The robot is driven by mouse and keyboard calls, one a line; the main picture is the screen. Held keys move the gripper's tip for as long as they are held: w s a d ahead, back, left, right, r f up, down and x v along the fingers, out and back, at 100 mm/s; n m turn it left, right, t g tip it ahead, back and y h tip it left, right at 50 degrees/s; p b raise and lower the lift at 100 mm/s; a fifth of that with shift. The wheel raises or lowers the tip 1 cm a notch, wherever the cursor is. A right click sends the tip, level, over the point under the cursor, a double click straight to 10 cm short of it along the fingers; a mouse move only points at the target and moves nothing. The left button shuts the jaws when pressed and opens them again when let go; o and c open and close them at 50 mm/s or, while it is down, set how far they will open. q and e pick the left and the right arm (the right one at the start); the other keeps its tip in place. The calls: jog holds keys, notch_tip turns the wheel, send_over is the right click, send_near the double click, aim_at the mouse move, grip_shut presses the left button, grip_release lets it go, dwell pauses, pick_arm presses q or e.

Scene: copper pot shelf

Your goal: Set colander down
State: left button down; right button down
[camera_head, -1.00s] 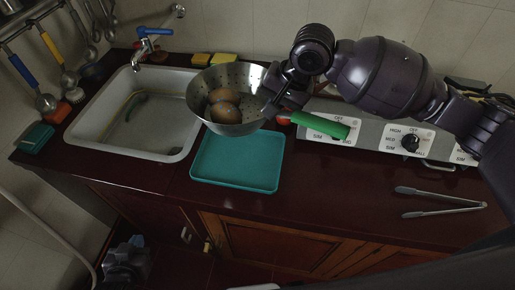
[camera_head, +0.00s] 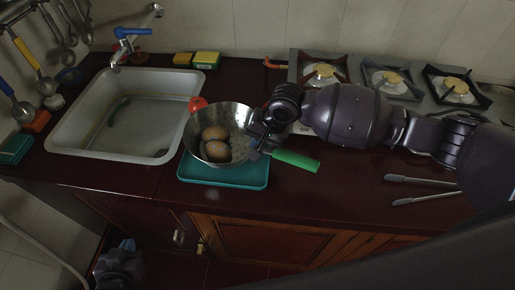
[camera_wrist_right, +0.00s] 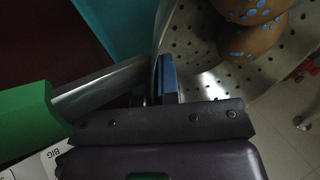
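The colander (camera_head: 238,117) is a perforated metal bowl with a green handle (camera_head: 296,160). Two brown round items (camera_head: 215,149) lie in it; they show blue spots in the wrist view (camera_wrist_right: 250,30). It is over the back of the teal tray (camera_head: 225,180); I cannot tell whether its base touches. My right gripper (camera_head: 262,135) is shut at the handle side of the colander's rim. The wrist view shows its fingers (camera_wrist_right: 160,85) at the rim and the metal handle shaft. My left gripper (camera_head: 120,264) hangs low at the lower left, below the counter; its fingers are unclear.
A sink (camera_head: 120,120) with a blue-handled tap (camera_head: 130,35) is left of the tray. Sponges (camera_head: 205,60) lie behind it. A stove (camera_head: 390,80) is at the back right. Tongs (camera_head: 425,190) lie on the right counter. Bare dark counter (camera_head: 330,190) is between tray and tongs.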

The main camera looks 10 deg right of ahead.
notch_tip(320, 180, down, 3)
jog(key=shift+f, duration=0.1)
pick_arm(q)
jog(key=shift+s+f, duration=0.25)
jog(key=shift+f, duration=0.1)
pick_arm(e)
jog(key=shift+f, duration=0.1)
pick_arm(q)
jog(key=shift+s, duration=0.1)
pick_arm(e)
jog(key=shift+f, duration=0.1)
jog(key=c, duration=1.4)
grip_release()
jog(key=shift+o, duration=0.2)
pick_arm(q)
jog(key=shift+r, duration=0.1)
jog(key=shift+w, duration=0.2)
